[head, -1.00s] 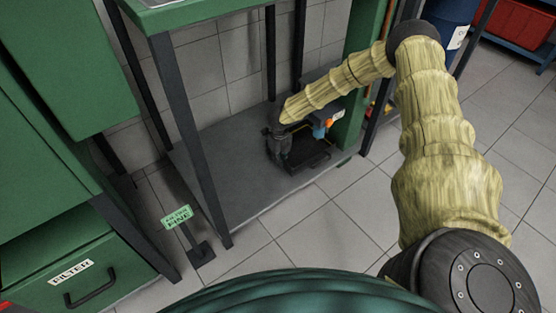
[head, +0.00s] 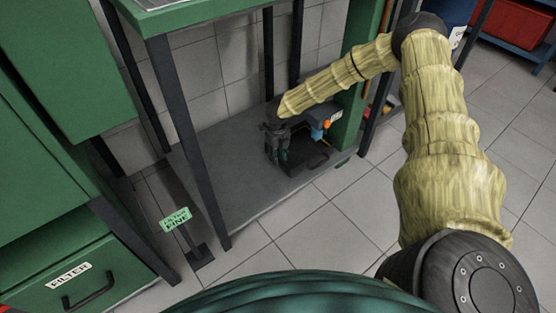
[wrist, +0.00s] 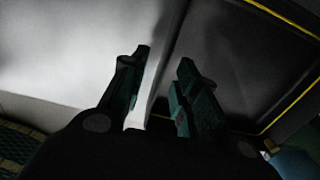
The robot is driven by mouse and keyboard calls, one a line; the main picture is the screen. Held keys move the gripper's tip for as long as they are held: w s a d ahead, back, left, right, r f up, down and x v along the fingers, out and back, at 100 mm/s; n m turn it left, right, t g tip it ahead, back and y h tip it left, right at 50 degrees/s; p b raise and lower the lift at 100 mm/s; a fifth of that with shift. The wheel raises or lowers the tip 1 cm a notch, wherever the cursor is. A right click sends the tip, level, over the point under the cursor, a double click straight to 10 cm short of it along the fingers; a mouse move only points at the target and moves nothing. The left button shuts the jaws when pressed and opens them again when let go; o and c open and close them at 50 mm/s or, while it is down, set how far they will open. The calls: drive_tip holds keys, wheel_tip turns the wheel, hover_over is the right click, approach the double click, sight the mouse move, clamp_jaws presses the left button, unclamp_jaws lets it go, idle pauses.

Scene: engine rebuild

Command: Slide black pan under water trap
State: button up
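The black pan (head: 312,160) lies on the grey lower shelf of the green bench, near its right front corner. The water trap (head: 317,133), with blue and orange parts, sits just behind and above the pan by the green post. My gripper (head: 277,155) points down at the pan's left side. In the wrist view my gripper's fingers (wrist: 165,95) are apart, with a pale upright strip, seemingly the pan's rim, between them. A dark gap shows between the strip and the right finger. The exact contact is too dark to tell.
Yellow lines (wrist: 285,18) mark the surface near the pan. A bench leg (head: 187,140) stands at the left front. The shelf's left part (head: 228,165) is clear.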

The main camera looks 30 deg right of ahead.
wheel_tip(320, 180, up, 9)
drive_tip(key=shift+f, duration=0.2)
idle(0.6)
